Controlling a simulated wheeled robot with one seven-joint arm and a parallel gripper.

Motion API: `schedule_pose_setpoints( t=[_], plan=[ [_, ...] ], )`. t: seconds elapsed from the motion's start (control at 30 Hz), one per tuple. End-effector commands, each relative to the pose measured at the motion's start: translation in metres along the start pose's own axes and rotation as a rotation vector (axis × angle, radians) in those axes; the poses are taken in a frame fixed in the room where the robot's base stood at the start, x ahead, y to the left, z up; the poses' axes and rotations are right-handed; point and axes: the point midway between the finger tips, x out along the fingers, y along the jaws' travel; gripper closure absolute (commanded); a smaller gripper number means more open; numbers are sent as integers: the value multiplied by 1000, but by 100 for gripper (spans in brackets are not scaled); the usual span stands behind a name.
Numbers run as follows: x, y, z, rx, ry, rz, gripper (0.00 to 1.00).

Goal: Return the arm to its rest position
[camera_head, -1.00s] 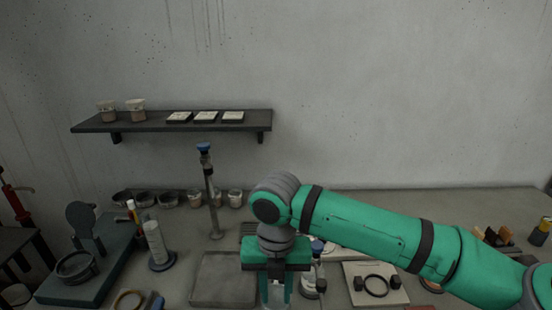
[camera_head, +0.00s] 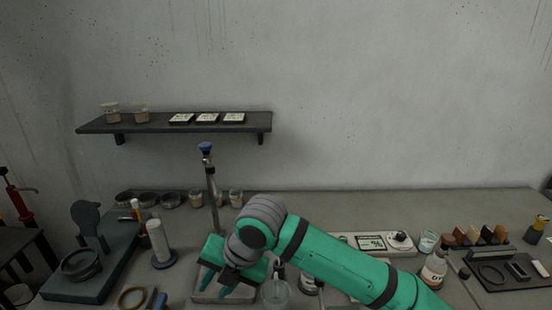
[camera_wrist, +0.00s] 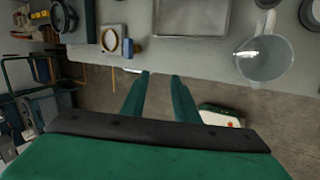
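My arm reaches in from the lower right of the head view. My gripper (camera_head: 216,286) is over the front part of the bench, in front of the grey tray (camera_head: 238,297), which it partly hides. In the wrist view its two green fingers (camera_wrist: 160,77) stand apart with nothing between them. The fingers show against the floor, just off the bench edge in that picture. A clear glass beaker (camera_head: 275,294) stands on the bench to the right of my gripper; it also shows in the wrist view (camera_wrist: 263,62).
A wall shelf (camera_head: 190,124) holds cups and small cards. A metal stand (camera_head: 211,180) rises behind my gripper. A white cylinder (camera_head: 159,240), dark-green plate (camera_head: 105,278) and ring (camera_head: 131,298) are left. A bottle (camera_head: 433,270) and dark tray (camera_head: 505,283) are right.

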Motion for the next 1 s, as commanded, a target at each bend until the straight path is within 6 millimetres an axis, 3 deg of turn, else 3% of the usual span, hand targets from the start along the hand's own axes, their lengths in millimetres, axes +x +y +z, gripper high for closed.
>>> schedule_pose_setpoints(
  t=[0.03, 0.2, 0.5, 0.77, 1.0],
  plan=[
    [7, 18, -3, 24, 0, 74, 72],
    [15, 70, -3, 129, -14, 300, 72],
    [9, 138, 0, 366, 4, 679, 72],
    [-3, 165, 9, 615, 48, 974, 72],
    [-9, 161, 20, 871, 96, 1210, 72]
  ],
)
